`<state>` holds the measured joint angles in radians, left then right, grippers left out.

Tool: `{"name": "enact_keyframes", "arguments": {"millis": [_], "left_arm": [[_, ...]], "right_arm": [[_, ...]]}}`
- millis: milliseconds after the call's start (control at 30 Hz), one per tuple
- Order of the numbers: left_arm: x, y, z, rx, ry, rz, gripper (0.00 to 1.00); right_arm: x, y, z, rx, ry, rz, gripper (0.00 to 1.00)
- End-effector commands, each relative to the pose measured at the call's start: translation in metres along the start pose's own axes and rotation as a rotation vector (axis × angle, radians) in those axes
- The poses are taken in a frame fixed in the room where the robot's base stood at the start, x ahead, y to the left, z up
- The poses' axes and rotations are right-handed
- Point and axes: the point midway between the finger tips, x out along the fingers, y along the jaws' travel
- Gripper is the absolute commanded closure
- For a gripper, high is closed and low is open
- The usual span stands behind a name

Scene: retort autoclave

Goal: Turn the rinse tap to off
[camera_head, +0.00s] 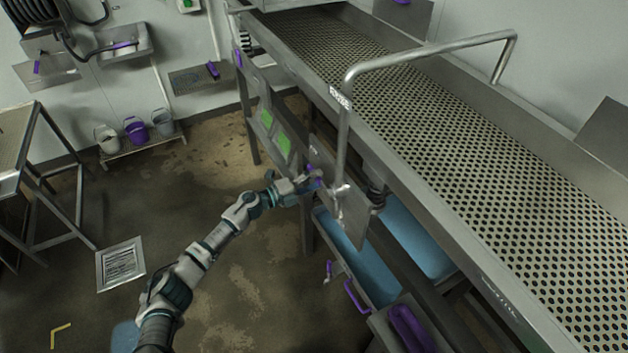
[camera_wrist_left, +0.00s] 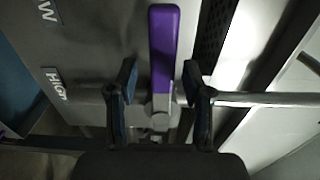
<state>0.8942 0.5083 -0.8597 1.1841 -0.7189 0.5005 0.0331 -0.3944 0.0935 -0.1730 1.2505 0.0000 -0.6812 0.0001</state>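The rinse tap's purple lever (camera_wrist_left: 163,48) is in the middle of the left wrist view, joined to a grey metal hub (camera_wrist_left: 160,118). In the head view a bit of purple lever (camera_head: 310,170) shows at my left gripper (camera_head: 312,180), below the bent pipe marked RINSE (camera_head: 343,130). In the wrist view my left gripper (camera_wrist_left: 160,78) is open, with one dark finger on each side of the lever and a gap to each. A plate beside it carries a label reading HIGH (camera_wrist_left: 55,85) and one ending in W. My right gripper is not in view.
The rinse pipe arches over a long perforated metal table (camera_head: 480,150). Below the table are blue bins (camera_head: 365,265) and other purple handles (camera_head: 353,297). Buckets (camera_head: 136,130) stand on a low rack by the wall.

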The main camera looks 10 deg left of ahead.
Motion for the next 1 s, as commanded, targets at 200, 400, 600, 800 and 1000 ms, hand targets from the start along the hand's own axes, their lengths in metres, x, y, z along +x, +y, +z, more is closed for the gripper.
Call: {"name": "enact_keyframes", "arguments": {"millis": [200, 400, 600, 800, 1000], "left_arm": [[-0.004, -0.001, 0.001, -0.001, -0.002, -0.002, 0.5], [-0.038, 0.001, 0.001, -0.002, -0.002, 0.001, 0.5], [-0.083, 0.002, 0.001, -0.002, -0.002, 0.001, 0.5], [-0.112, 0.002, 0.001, -0.003, -0.001, 0.0, 0.5], [-0.119, 0.002, 0.001, -0.001, 0.0, 0.001, 0.5]], "right_arm": [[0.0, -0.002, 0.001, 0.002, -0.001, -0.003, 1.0], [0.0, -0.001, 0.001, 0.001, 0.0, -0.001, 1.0], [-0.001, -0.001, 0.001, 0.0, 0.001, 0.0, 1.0], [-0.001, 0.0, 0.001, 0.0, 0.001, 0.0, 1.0], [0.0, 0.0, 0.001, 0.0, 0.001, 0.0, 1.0]]}}
